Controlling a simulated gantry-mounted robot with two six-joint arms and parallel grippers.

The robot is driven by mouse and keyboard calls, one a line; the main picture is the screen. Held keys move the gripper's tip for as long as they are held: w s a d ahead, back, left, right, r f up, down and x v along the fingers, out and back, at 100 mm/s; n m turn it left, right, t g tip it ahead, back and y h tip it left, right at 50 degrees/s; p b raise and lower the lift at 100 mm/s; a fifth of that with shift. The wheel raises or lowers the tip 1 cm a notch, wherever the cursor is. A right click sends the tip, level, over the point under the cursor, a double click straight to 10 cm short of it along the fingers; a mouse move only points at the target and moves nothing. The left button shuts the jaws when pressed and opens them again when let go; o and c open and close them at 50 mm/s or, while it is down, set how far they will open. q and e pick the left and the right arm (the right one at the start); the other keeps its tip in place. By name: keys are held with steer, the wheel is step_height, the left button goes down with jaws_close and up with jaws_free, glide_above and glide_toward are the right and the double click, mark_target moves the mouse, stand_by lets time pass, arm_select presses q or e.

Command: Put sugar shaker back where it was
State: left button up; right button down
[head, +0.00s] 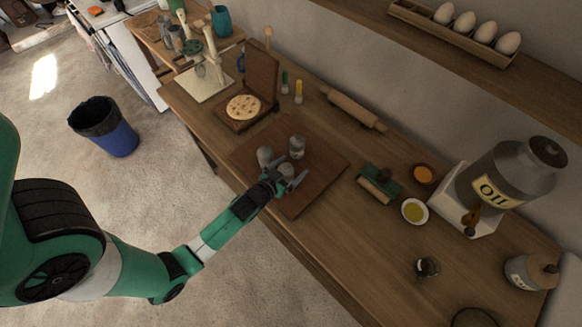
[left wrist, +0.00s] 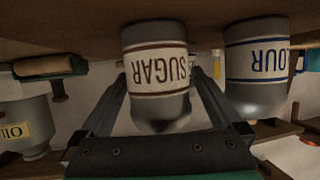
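The sugar shaker (left wrist: 158,75), a grey metal can with a cream SUGAR label, fills the middle of the upside-down left wrist view. It stands upright on the brown board, between the fingers of my left gripper (head: 286,182). The fingers look open around it, with a small gap in the head view, where the shaker (head: 287,170) is partly hidden by the gripper. A flour shaker (left wrist: 257,68) with a blue-edged label stands beside it. The head view shows two other grey shakers near it, one at the left (head: 264,156) and one behind (head: 297,147). My right gripper is not visible.
The brown board (head: 325,165) has bare room at its right. A wooden box with a round cookie-like disc (head: 243,107) stands behind left.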

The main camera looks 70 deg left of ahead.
arm_select(q)
steer(key=shift+r, duration=0.2)
steer(key=shift+s+d+r, duration=0.15)
steer(key=shift+s+d, duration=0.05)
steer(key=shift+s, duration=0.05)
steer(key=p+v, duration=0.1)
steer(key=v, duration=0.9)
steer(key=shift+s+d, duration=0.15)
steer(key=shift+s, duration=0.1)
steer(key=shift+s+d+r, duration=0.15)
steer(key=shift+s+r, duration=0.05)
steer(key=shift+s, duration=0.15)
steer(key=shift+w, duration=0.1)
